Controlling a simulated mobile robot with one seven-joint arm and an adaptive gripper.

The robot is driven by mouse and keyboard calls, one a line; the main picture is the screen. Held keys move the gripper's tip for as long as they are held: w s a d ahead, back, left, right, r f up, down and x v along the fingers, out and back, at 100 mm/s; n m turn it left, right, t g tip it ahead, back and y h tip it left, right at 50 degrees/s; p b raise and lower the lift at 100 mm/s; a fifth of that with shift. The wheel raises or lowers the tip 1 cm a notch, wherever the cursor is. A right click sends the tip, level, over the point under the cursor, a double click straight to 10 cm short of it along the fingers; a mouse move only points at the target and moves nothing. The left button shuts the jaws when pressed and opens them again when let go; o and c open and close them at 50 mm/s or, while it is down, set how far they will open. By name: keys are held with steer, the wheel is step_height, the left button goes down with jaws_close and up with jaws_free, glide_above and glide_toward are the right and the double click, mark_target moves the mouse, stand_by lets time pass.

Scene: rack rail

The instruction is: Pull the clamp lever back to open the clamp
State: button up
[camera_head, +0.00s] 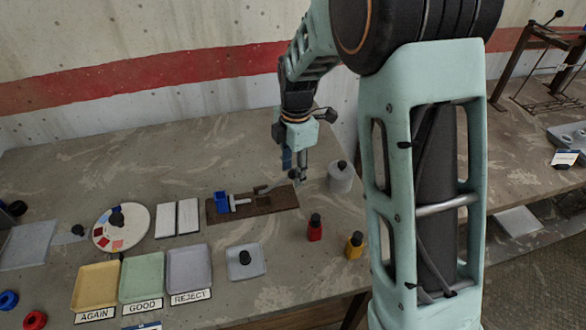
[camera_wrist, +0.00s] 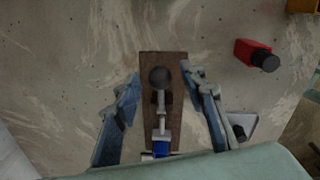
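The clamp stands on a brown board (camera_head: 275,200) on the table, with a blue block (camera_head: 222,202) at its left end in the head view. Its metal lever (camera_wrist: 161,108) ends in a dark round knob (camera_wrist: 160,77) in the wrist view. My gripper (camera_head: 293,176) is over the right part of the board, pointing down. In the wrist view my gripper (camera_wrist: 162,78) is open, with one finger on each side of the knob and gaps between. Whether the fingertips are down at knob height I cannot tell. My gripper partly hides the lever's end in the head view.
A grey cylinder (camera_head: 340,178) stands close right of the board. A red bottle (camera_head: 315,228) and a yellow bottle (camera_head: 355,245) stand in front. White plates (camera_head: 166,220), a round dial (camera_head: 120,240) and labelled trays (camera_head: 142,278) lie to the left. The table behind the board is clear.

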mark_target(274, 185)
jaws_close()
steer(key=shift+r, duration=0.1)
stand_by(0.3)
steer(key=shift+s+a+r+t+h+p, duration=0.15)
steer(key=shift+a+r+h+p, duration=0.5)
steer(key=shift+h, duration=0.25)
steer(key=shift+s+a+r+t+h+p, duration=0.15)
steer(key=shift+a+r+h+p, duration=0.35)
steer(key=shift+a+h, duration=0.35)
steer(key=shift+s+a+r+t+h+p, duration=0.15)
steer(key=shift+a+r+h+p, duration=0.15)
steer(key=shift+a+h, duration=0.3)
steer(key=shift+s+a+r+t+h+p, duration=0.15)
steer(key=shift+a+r+h+p, duration=0.1)
steer(key=shift+a+h, duration=0.3)
steer(key=shift+a+r+h+p, duration=0.2)
steer(key=shift+a+h+p, duration=0.15)
steer(key=shift+a+h, duration=0.5)
steer(key=shift+s+a+t+h+p, duration=0.2)
steer(key=shift+a+t+h, duration=0.1)
steer(key=shift+a+h, duration=0.65)
steer(key=shift+s+a+t+h+p, duration=0.25)
steer(key=shift+a+h, duration=0.35)
steer(key=shift+h, duration=0.5)
